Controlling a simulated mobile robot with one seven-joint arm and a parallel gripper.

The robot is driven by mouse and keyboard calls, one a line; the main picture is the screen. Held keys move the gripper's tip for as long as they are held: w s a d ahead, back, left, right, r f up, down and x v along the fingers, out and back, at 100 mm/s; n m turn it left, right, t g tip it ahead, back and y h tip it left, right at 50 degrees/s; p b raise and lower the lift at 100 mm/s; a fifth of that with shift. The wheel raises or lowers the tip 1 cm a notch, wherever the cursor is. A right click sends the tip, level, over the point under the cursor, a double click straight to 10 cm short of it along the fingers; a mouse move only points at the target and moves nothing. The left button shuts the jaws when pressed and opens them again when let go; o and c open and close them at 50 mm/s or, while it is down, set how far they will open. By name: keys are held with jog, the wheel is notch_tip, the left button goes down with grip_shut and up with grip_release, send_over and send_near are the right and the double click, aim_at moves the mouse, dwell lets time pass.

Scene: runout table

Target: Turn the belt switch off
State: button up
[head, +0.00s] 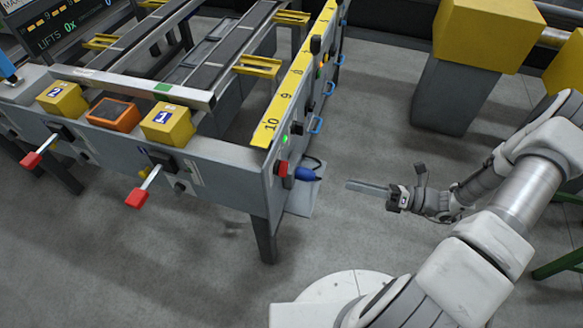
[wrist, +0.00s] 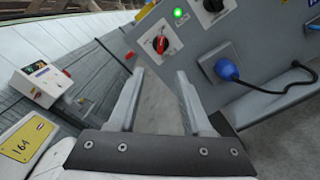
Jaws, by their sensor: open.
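My gripper (head: 350,185) is to the right of the corner, apart from the switch and pointing left. In the wrist view my gripper (wrist: 160,76) has both fingers spread with nothing between them, the switch ahead of the fingertips.
A blue plug (wrist: 226,70) with a black cable sits right of the switch; it also shows in the head view (head: 305,174). Another black control (wrist: 213,5) is above it. Levers with red handles (head: 136,198) jut from the front.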

aim_at(281, 168)
jog(key=b+x, duration=0.2)
jog(key=x, duration=1.5)
jog(key=shift+w, duration=0.25)
jog(key=shift+a, duration=0.1)
jog(key=shift+c, duration=0.3)
grip_shut()
